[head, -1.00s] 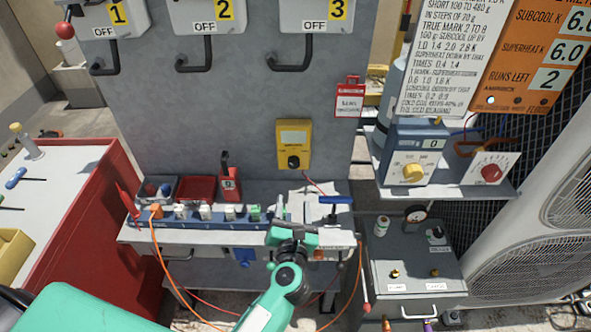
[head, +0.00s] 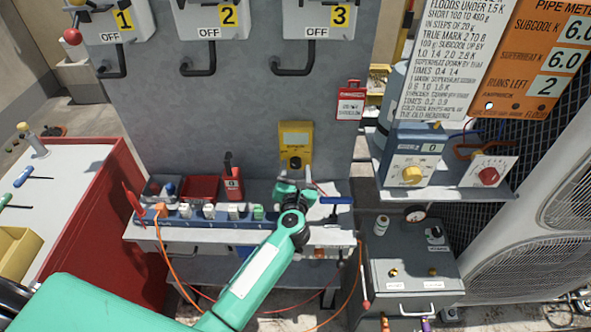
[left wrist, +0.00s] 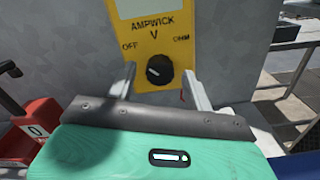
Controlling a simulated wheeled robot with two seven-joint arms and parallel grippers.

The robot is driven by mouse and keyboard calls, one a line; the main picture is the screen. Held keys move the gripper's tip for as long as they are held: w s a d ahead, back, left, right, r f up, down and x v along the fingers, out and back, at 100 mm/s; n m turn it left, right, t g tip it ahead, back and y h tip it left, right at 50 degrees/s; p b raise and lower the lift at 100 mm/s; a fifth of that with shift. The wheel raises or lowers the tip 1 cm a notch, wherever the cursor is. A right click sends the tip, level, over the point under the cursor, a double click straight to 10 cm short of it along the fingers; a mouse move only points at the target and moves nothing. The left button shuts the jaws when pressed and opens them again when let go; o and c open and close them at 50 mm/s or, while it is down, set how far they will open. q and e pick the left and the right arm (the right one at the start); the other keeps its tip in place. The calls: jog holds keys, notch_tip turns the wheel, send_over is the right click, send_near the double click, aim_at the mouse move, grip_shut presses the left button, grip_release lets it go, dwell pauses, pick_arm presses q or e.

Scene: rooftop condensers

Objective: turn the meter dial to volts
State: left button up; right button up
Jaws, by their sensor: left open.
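The yellow meter (head: 295,133) is on the grey panel, with a pale display and a black dial (head: 295,163) below it. In the left wrist view the meter (left wrist: 153,37) reads OFF at left, V at the middle and OHM at right. The white mark on its dial (left wrist: 159,70) seems to point up-left, towards OFF. My left gripper (head: 297,184) is just below the dial in the head view. In the left wrist view the open fingers of the gripper (left wrist: 160,75) stand on either side of the dial; contact cannot be told. My right gripper is not in view.
A shelf (head: 150,232) below the meter holds a blue strip of connectors, red bins and a red tag block (head: 233,184). A blue-handled tool (head: 336,201) lies right of my gripper. Orange and red cables hang below. OFF switch levers (head: 292,70) stick out above.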

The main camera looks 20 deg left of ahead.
pick_arm(q)
jog(key=c, duration=1)
